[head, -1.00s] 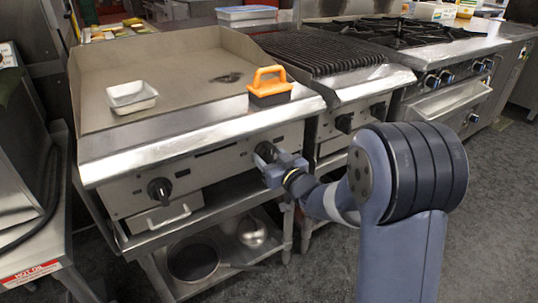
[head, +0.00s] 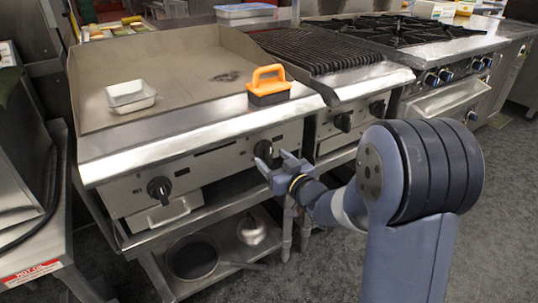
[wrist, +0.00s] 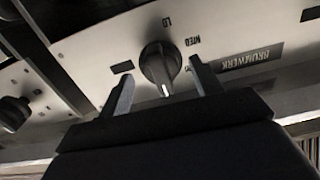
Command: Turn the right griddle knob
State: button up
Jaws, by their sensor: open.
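The right griddle knob (head: 263,150) is black and round with a grip bar, on the griddle's (head: 190,152) steel front panel. The fingers look apart from the knob. The left griddle knob (head: 159,189) is further left on the same panel.
An orange-handled block (head: 268,88) and white trays (head: 130,97) sit on the griddle top. The neighbouring grill's knob (head: 343,122) is to the right; a dark knob (wrist: 13,112) also shows at the wrist view's left. A pan (head: 192,258) is on the shelf below.

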jog(key=v, duration=0.8)
jog(key=shift+p, duration=0.45)
jog(key=shift+w, duration=0.1)
jog(key=b+x, duration=0.1)
jog(key=x, duration=0.9)
jog(key=shift+w+a+b, duration=0.25)
jog(key=shift+w+b, duration=0.05)
jog(key=shift+s, duration=0.1)
